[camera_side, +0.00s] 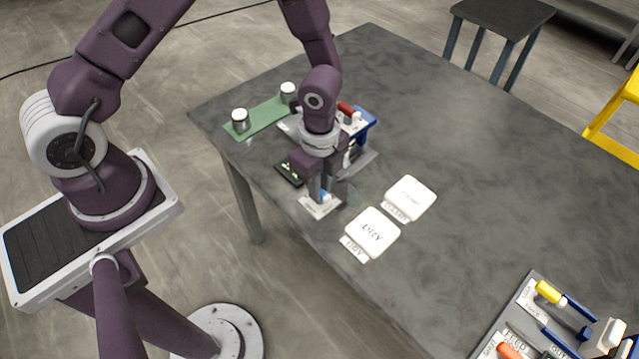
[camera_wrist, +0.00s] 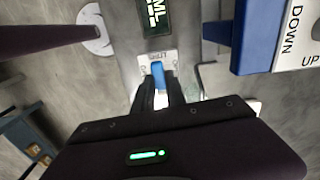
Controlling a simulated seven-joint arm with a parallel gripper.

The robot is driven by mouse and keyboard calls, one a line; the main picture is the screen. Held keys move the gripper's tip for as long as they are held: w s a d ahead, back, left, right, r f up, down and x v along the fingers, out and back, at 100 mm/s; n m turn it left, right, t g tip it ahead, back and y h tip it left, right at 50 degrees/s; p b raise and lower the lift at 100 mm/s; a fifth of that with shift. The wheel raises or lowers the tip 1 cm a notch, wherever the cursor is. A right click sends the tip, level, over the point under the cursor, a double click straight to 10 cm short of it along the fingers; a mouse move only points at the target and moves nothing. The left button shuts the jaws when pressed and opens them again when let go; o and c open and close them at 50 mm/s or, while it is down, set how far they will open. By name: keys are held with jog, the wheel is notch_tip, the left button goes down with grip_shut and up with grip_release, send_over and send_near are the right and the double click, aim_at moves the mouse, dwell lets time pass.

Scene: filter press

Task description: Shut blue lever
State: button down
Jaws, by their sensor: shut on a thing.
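The blue lever (camera_wrist: 158,72) stands on a small white plate (camera_wrist: 143,60) with printed letters, near the middle of the wrist view. In the side view the blue lever (camera_side: 323,195) is partly covered by my gripper, and its white plate (camera_side: 316,209) sits near the table's front edge. My gripper (camera_wrist: 161,88) is over the lever with its two fingers on either side, shut on it. In the side view my gripper (camera_side: 321,196) points down at the plate. The lever's base and exact angle are partly hidden by the fingers.
A black display (camera_wrist: 154,16) lies just beyond the lever. A blue-framed press (camera_side: 362,125) with a red handle (camera_side: 347,108) stands behind my gripper. A green board (camera_side: 262,118) holds two white-topped cylinders.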

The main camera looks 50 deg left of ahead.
jog(key=shift+m, duration=0.5)
jog(key=c, duration=1.4)
grip_release()
jog(key=shift+o, duration=0.2)
jog(key=shift+r, duration=0.1)
